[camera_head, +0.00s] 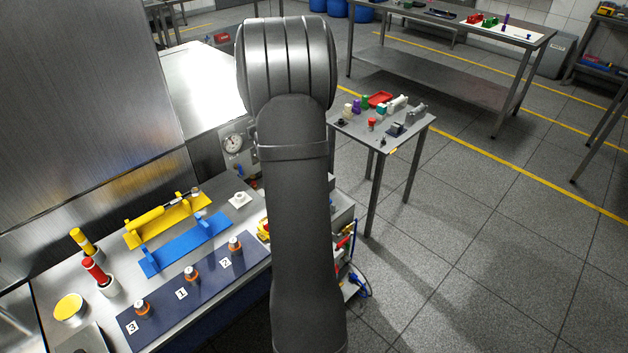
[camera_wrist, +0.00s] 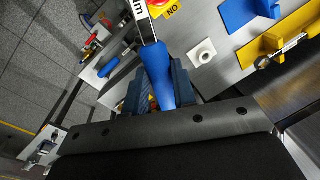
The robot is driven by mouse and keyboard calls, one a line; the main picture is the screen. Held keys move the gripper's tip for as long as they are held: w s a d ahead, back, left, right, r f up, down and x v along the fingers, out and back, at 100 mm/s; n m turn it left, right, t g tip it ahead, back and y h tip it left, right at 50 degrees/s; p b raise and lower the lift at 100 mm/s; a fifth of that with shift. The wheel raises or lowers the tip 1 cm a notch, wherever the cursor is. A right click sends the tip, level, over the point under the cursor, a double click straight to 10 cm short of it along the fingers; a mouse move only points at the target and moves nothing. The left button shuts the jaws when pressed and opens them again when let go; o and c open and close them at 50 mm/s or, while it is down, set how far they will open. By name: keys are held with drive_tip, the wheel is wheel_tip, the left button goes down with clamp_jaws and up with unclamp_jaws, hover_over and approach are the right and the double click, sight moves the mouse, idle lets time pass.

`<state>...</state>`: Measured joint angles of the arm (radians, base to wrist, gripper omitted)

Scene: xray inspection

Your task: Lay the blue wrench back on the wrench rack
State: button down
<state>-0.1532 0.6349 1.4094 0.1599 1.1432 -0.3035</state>
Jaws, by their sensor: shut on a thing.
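The blue wrench (camera_wrist: 158,72) is between the dark blue jaws of my gripper (camera_wrist: 158,92) in the wrist view. Its blue handle points away from the wrist, and its far end runs out of the top of the picture. In the head view my arm hides both gripper and wrench. A blue rack (camera_head: 185,247) lies on the bench, with upright holders and nothing resting on it. Part of it shows in the wrist view (camera_wrist: 238,15), right of my gripper and apart from the wrench. Behind it, a yellow rack (camera_head: 137,240) holds a yellow wrench (camera_head: 148,218).
A white block (camera_head: 239,200) with a round top stands right of the racks. A dark mat (camera_head: 207,286) with several numbered pieces lies in front. Red (camera_head: 97,271) and yellow (camera_head: 82,241) upright handles stand at left. A gauge box (camera_head: 236,143) stands behind.

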drive_tip(key=s+a+n+h, duration=0.1)
drive_tip(key=s+a+n, duration=0.4)
drive_tip(key=a+n, duration=0.2)
drive_tip(key=s+a+n+h, duration=0.1)
drive_tip(key=s+a+n, duration=0.5)
drive_tip(key=a, duration=0.5)
drive_tip(key=s+a+f+n+h, duration=0.1)
drive_tip(key=s+a+n, duration=0.4)
drive_tip(key=a+n, duration=0.4)
drive_tip(key=shift+s+a+n, duration=0.15)
drive_tip(key=shift+a+n, duration=0.15)
drive_tip(key=shift+a, duration=0.05)
drive_tip(key=shift+f, duration=4.4)
drive_tip(key=c, duration=1.1)
unclamp_jaws()
wheel_tip(320, 180, up, 17)
drive_tip(key=w+a, duration=0.1)
drive_tip(key=a, duration=0.1)
drive_tip(key=shift+w, duration=0.4)
